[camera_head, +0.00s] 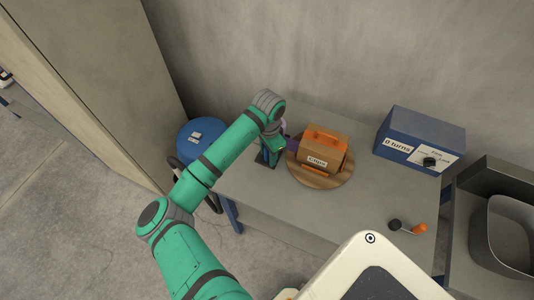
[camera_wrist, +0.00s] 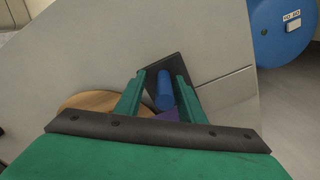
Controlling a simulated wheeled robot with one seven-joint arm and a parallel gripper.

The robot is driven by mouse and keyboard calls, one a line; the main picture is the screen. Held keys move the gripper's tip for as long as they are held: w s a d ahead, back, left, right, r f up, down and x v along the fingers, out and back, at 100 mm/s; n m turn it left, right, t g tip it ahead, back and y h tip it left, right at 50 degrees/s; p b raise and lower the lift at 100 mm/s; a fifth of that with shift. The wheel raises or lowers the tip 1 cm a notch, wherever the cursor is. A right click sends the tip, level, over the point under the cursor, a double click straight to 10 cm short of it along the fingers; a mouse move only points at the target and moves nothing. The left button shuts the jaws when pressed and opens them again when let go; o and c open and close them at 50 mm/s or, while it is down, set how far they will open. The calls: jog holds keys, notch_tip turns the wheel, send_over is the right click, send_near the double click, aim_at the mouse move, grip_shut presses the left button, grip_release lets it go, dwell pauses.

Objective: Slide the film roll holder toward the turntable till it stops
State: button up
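The film roll holder shows in the wrist view as a dark base plate (camera_wrist: 163,64) with a blue roll (camera_wrist: 165,92) standing on it. My gripper (camera_wrist: 161,80) is over it, with a green finger on each side of the roll and gaps between, so it looks open. In the head view the holder (camera_head: 263,162) is partly hidden by my gripper (camera_head: 270,152). Purple film (camera_head: 291,144) lies between the holder and the turntable. The round wooden turntable (camera_head: 337,180) is just right of the holder and carries a brown box (camera_head: 318,153) with an orange handle.
The grey table (camera_head: 370,190) has free room in front of the turntable. A blue box (camera_head: 418,140) labelled "0 turns" stands at the back right. An orange-handled crank (camera_head: 408,227) lies near the right edge. A blue stool (camera_head: 203,135) stands left of the table.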

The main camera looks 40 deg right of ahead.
jog(key=shift+w+r, duration=0.1)
jog(key=shift+r, duration=0.15)
notch_tip(320, 180, up, 10)
jog(key=shift+r, duration=0.15)
dwell(0.3)
dwell(0.4)
